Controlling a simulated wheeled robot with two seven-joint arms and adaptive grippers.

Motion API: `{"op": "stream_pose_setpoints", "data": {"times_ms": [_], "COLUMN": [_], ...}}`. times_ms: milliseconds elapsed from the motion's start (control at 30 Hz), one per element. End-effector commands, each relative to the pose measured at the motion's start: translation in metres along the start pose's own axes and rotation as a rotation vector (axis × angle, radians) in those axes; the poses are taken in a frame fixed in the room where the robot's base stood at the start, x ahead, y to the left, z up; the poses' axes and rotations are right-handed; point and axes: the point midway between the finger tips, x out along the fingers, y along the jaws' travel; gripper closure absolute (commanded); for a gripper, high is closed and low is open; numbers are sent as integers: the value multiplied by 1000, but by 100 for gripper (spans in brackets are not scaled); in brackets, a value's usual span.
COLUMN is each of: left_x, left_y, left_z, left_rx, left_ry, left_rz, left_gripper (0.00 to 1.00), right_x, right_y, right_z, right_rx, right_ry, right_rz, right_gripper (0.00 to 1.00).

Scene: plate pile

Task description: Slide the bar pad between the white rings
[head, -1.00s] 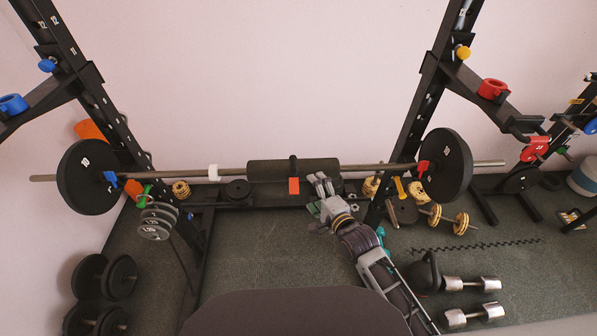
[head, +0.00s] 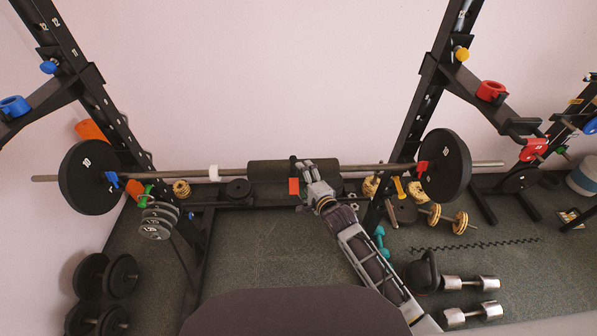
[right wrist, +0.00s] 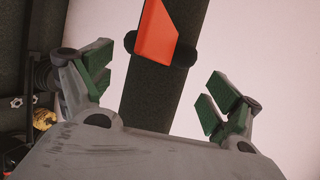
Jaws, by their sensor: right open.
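The bar pad (head: 270,172) is a thick black sleeve around the barbell's bar (head: 390,167). A dark strap with an orange-red tag (head: 294,186) circles it right of its middle. One white ring (head: 214,173) sits on the bar left of the pad, with bare bar between them. I cannot make out a second white ring. My right gripper (head: 308,168) is open at the pad's right half, just right of the tag. In the right wrist view, the pad (right wrist: 150,100) runs between the spread green-padded fingers, with gaps on both sides. My left gripper is out of view.
The bar rests across two black rack uprights (head: 430,95), with a black plate (head: 88,178) at the left and another plate (head: 446,170) at the right. Dumbbells (head: 470,283) and a kettlebell (head: 422,272) lie on the floor at right.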

Motion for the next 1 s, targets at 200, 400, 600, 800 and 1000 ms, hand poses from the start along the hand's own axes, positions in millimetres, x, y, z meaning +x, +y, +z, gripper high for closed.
{"op": "stream_pose_setpoints", "data": {"times_ms": [200,400,600,800,1000], "left_x": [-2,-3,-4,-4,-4], "left_y": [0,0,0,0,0], "left_z": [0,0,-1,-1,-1], "left_rx": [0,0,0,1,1], "left_ry": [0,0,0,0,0], "left_rz": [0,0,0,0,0], "left_gripper": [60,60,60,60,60], "right_x": [19,34,43,46,46], "right_y": [-1,-1,0,0,0], "right_z": [0,0,0,0,0], "right_rx": [-1,-1,0,0,0], "right_ry": [0,0,0,0,0], "right_rz": [0,0,0,1,1], "right_gripper": [10,10,10,10,10]}}
